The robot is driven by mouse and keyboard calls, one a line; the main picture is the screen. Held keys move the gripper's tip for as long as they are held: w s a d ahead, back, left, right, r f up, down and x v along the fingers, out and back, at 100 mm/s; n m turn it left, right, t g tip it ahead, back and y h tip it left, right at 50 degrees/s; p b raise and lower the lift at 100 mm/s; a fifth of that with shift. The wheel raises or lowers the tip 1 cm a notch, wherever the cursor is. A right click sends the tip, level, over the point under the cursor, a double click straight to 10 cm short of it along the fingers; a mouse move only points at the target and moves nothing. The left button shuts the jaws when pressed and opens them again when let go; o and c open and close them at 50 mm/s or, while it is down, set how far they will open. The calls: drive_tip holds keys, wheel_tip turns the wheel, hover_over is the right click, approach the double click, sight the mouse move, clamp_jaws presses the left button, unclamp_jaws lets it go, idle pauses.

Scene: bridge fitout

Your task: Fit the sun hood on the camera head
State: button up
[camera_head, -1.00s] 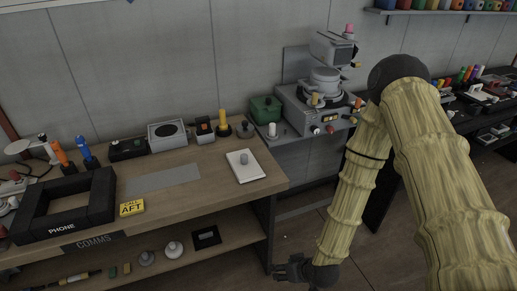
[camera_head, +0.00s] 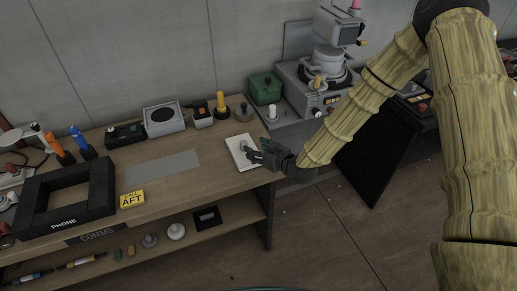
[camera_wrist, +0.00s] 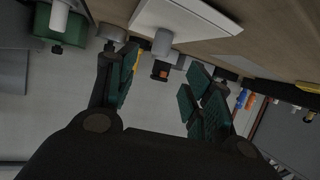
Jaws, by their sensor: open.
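The camera head (camera_head: 334,27) is a grey box on a round mount, standing on a grey control unit (camera_head: 303,97) at the upper right. A flat white plate (camera_head: 236,159) with an upright grey knob (camera_head: 244,143) lies near the right end of the wooden bench. No part is plainly marked as the sun hood, so I cannot tell whether this plate is it. My gripper (camera_head: 256,150) is open beside the knob, low over the plate. In the wrist view the knob (camera_wrist: 162,42) shows between my spread fingers (camera_wrist: 160,88), beyond their tips; contact is not clear.
A green box (camera_head: 265,89) and a white-topped knob (camera_head: 272,112) stand behind my gripper. A speaker box (camera_head: 164,119), a yellow-handled item (camera_head: 221,103) and a black phone frame (camera_head: 64,202) share the bench (camera_head: 190,184). Its middle is mostly clear.

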sight(243, 142)
drive_tip(key=shift+b+x, duration=1.15)
drive_tip(key=shift+x, duration=3.7)
drive_tip(key=shift+f, duration=0.1)
drive_tip(key=shift+c, duration=0.2)
clamp_jaws()
drive_tip(key=shift+r+p, duration=1.4)
drive_tip(key=shift+r, duration=2.15)
